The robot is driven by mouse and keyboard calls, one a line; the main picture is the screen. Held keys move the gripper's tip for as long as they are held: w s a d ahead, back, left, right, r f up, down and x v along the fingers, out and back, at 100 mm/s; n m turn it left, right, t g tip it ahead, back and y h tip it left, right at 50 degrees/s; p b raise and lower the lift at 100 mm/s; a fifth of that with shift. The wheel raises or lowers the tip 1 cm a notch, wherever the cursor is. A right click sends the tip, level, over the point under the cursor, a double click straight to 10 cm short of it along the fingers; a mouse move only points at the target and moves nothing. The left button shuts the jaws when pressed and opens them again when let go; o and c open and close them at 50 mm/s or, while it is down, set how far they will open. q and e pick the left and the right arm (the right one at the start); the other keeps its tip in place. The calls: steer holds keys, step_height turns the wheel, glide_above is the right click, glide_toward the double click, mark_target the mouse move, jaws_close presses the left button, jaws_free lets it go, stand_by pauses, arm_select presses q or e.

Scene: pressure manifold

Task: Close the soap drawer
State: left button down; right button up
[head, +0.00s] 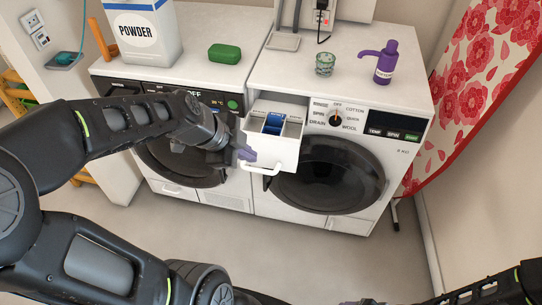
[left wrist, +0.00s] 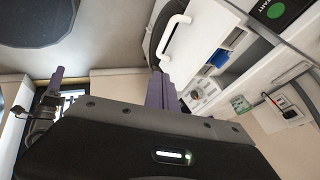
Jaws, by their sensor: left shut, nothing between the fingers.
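The soap drawer (head: 284,153) is white and pulled out from the upper left of the right washing machine (head: 345,100). A blue insert shows inside it, and a white handle (head: 263,170) is on its front. My left gripper (head: 246,153) is shut and empty, with purple fingertips by the left side of the drawer front. I cannot tell whether they touch. In the left wrist view, the shut fingers (left wrist: 160,88) point up towards the drawer (left wrist: 196,50). Only a bit of my right gripper (head: 362,301) shows at the bottom edge of the head view.
A second machine (head: 180,90) stands to the left, partly behind my left arm. A powder container (head: 140,32), green soap box (head: 225,54), small glass (head: 325,64) and purple dispenser (head: 385,62) stand on top. A floral ironing board (head: 485,75) is at right. Floor in front is clear.

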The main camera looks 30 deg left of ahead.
stand_by(0.3)
arm_select(q)
steer(key=b, duration=0.2)
glide_toward(277, 160)
steer(key=d+f, duration=0.1)
steer(key=f, duration=0.1)
steer(key=s+d+f, duration=0.1)
steer(key=f, duration=0.1)
steer(key=shift+s+d, duration=0.1)
steer(key=shift+d, duration=0.1)
steer(key=shift+w+a+f+p, duration=0.1)
steer(key=shift+w+a+p, duration=0.15)
steer(key=shift+w, duration=0.4)
steer(key=shift+w+a+f+p, duration=0.15)
steer(key=shift+w+a, duration=0.05)
steer(key=shift+w, duration=0.45)
steer(key=shift+w+a+f+p, duration=0.1)
steer(key=shift+w+a+p, duration=0.15)
steer(key=shift+w, duration=0.4)
